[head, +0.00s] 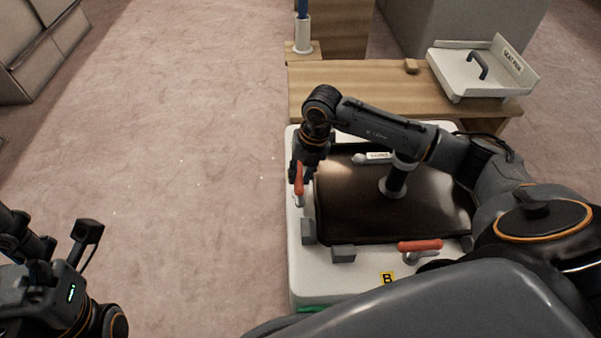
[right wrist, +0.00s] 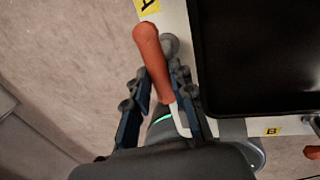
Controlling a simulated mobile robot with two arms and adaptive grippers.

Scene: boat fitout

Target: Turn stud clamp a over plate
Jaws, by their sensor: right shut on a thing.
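Stud clamp a has an orange handle (head: 299,180) and stands at the left edge of the white base, beside the dark plate (head: 345,212). In the right wrist view its handle (right wrist: 150,55) slants between the fingers near a yellow A label. My right gripper (head: 300,170) is shut on this handle, and its fingers (right wrist: 160,95) lie on both sides of it. The handle points along the base's edge, not across the plate (right wrist: 260,55). My left gripper (head: 22,238) is at the lower left, far from the base; its finger gap is unclear.
A second orange-handled clamp (head: 420,245) is at the front edge near a yellow B label (head: 387,278). Grey blocks (head: 343,254) sit at the plate's corner. A wooden bench (head: 375,90) carries a white tray (head: 465,82). The floor left is clear.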

